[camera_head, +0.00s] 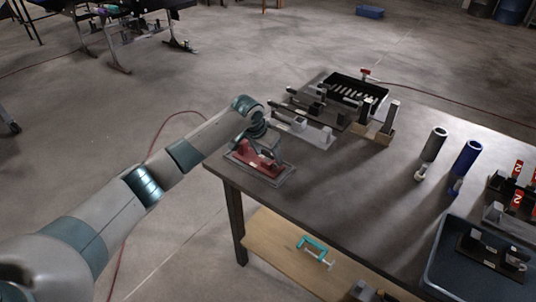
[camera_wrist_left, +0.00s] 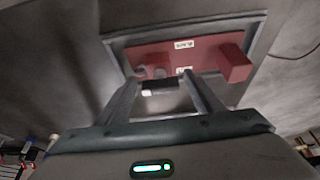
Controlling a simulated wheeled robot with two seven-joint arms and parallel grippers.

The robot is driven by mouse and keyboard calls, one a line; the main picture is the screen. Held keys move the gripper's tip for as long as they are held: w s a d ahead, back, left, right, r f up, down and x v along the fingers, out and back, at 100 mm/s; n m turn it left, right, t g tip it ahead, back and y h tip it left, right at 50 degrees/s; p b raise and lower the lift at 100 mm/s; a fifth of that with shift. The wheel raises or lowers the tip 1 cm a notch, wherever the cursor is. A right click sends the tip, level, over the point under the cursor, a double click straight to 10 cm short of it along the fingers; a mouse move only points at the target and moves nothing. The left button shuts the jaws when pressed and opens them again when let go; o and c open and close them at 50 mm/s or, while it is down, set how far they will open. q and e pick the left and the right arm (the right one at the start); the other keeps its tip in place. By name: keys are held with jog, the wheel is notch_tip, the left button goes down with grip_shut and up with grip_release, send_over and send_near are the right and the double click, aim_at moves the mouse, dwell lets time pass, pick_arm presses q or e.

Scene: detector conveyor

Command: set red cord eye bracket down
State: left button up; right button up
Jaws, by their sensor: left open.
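The red cord eye bracket (camera_head: 252,158) lies on a grey plate (camera_head: 276,180) at the near left corner of the table. In the left wrist view the red bracket (camera_wrist_left: 200,55) has a flat plate with small white labels, a block at its right end and rounded parts at its left. My left gripper (camera_head: 266,152) is over the bracket. In the left wrist view its two fingers (camera_wrist_left: 160,88) are spread apart, with the near edge of the bracket just beyond their tips. Whether a finger touches the bracket I cannot tell. My right gripper is not in view.
Grey and black fixtures (camera_head: 308,130) stand just behind the bracket, near a black slotted tray (camera_head: 356,91). A dark cylinder (camera_head: 434,144) and a blue cylinder (camera_head: 466,158) stand to the right. A blue bin (camera_head: 432,278) is at the lower right. The table's middle (camera_head: 340,190) is clear.

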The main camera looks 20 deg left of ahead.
pick_arm(q)
jog(key=b+v, duration=0.2)
jog(key=v, duration=1)
jog(key=shift+w+r, duration=0.1)
jog(key=shift+w, duration=0.05)
dwell(1.8)
